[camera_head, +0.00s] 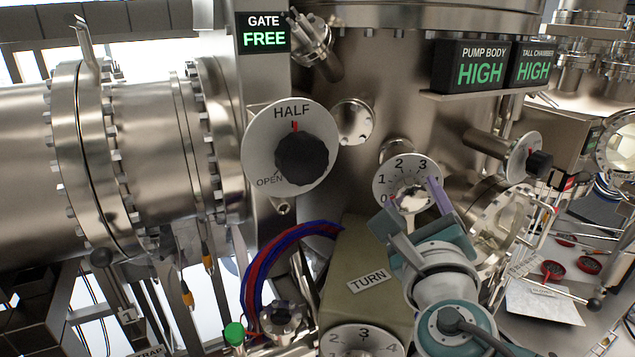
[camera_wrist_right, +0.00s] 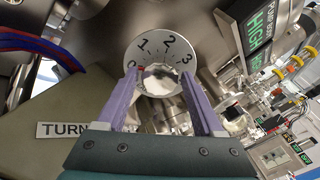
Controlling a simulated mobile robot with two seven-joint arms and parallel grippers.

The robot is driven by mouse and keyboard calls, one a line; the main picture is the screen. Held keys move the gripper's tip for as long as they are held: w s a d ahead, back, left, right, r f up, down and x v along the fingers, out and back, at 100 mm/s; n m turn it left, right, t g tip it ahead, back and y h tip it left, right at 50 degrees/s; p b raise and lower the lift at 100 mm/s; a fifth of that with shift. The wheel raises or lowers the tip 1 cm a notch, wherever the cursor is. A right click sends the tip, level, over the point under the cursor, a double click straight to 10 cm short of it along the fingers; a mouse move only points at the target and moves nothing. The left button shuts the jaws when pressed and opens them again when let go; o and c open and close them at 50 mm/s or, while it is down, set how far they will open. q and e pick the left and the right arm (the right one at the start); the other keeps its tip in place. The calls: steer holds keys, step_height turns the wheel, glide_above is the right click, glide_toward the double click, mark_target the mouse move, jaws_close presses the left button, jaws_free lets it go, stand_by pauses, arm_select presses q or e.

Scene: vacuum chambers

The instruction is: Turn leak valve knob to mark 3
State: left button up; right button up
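The leak valve dial (camera_head: 381,183) is a white disc marked 0, 1, 2 and 3, with a silver knob (camera_head: 409,196) at its centre. The dial (camera_wrist_right: 133,51) and knob (camera_wrist_right: 160,78) also show in the right wrist view. A red mark at the knob's left edge sits near 0. My right gripper (camera_head: 416,203) is in front of the dial, its purple fingers spread. In the right wrist view the right gripper (camera_wrist_right: 160,88) has one finger on each side of the knob, with small gaps seeming to show. My left gripper is out of view.
A black knob (camera_head: 304,158) on a plate marked HALF and OPEN is at left. A box labelled TURN (camera_head: 368,280) stands below the dial, with another numbered dial (camera_head: 364,335) in front. Another black knob (camera_head: 539,163) sticks out at right. Red and blue hoses (camera_head: 268,258) curve at left.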

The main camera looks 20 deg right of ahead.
jaws_close()
stand_by(0.3)
